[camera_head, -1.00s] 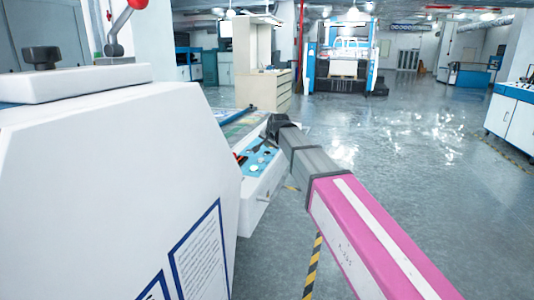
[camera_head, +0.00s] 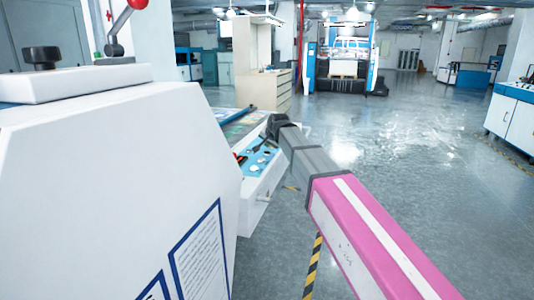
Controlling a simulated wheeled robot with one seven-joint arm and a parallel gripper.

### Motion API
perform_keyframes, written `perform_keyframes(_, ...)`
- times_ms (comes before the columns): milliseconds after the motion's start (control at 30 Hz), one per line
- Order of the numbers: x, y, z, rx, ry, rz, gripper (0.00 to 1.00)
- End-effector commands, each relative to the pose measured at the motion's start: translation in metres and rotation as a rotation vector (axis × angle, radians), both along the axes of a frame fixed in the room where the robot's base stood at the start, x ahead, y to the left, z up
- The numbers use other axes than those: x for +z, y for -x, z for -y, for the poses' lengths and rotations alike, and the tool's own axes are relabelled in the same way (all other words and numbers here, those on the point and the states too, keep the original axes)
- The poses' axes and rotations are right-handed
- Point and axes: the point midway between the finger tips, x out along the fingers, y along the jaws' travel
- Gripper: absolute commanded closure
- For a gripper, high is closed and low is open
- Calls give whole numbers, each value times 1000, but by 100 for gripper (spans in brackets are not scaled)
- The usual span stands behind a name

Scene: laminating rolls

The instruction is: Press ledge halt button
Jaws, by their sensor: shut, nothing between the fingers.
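A ledge with a light blue control panel (camera_head: 258,160) juts out from the far side of the white machine (camera_head: 110,190). Several small buttons and a red item show on the panel, too small to tell which one is the halt button. My arm reaches in from the lower right, and my gripper (camera_head: 263,142) is at its far end, small and dark, over the panel's back right part. It is shut and empty. I cannot tell whether its tips touch a button. My gripper and wrist hide part of the panel.
The white machine's side fills the left and cuts off the panel's left end. A lever with a red knob (camera_head: 137,4) stands on top. Yellow-black floor tape (camera_head: 314,262) runs beside the machine. The grey floor (camera_head: 420,180) to the right is open.

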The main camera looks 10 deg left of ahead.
Motion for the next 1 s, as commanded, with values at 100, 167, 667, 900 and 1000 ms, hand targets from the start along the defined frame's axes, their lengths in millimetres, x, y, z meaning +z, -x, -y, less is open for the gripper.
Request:
perform_keyframes(100,0,0,0,0,0,0,100)
perform_keyframes(167,0,0,0,0,0,0,100)
perform_keyframes(667,-4,0,0,0,1,-1,100)
perform_keyframes(900,-9,0,0,0,0,0,100)
perform_keyframes(1000,-9,0,0,0,0,0,100)
